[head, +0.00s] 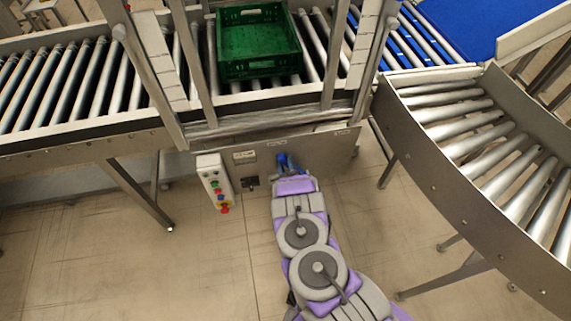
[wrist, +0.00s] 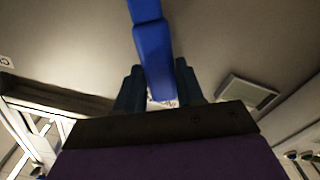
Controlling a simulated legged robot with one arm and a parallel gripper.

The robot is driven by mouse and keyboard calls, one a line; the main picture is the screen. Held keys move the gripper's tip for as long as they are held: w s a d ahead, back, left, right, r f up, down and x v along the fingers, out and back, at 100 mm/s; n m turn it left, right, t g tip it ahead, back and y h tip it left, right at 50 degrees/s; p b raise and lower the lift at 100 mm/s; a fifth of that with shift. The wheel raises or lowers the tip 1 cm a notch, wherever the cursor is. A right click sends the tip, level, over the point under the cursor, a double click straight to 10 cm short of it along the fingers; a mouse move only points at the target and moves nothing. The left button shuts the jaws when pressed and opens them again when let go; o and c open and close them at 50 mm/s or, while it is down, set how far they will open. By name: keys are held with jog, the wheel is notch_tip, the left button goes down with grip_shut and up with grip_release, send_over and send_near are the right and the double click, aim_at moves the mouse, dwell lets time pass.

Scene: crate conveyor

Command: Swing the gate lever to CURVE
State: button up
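The blue gate lever (head: 282,160) sticks out from the grey panel under the conveyor, near the panel's middle. In the wrist view the lever (wrist: 153,50) runs from the top edge down between my dark fingers. My gripper (wrist: 160,92) has one finger on each side of the lever, close against it, and looks shut on it. In the head view my gripper (head: 290,170) is at the panel, at the end of my purple and grey arm. Small labels (head: 342,132) on the panel are too small to read.
A green crate (head: 260,68) sits on the straight roller conveyor (head: 75,85) inside a metal frame. A curved roller conveyor (head: 480,130) bends away at the right. A control box (head: 213,180) with coloured buttons hangs left of the lever. The floor below is clear.

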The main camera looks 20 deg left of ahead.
jog(key=shift+a, duration=0.1)
grip_shut()
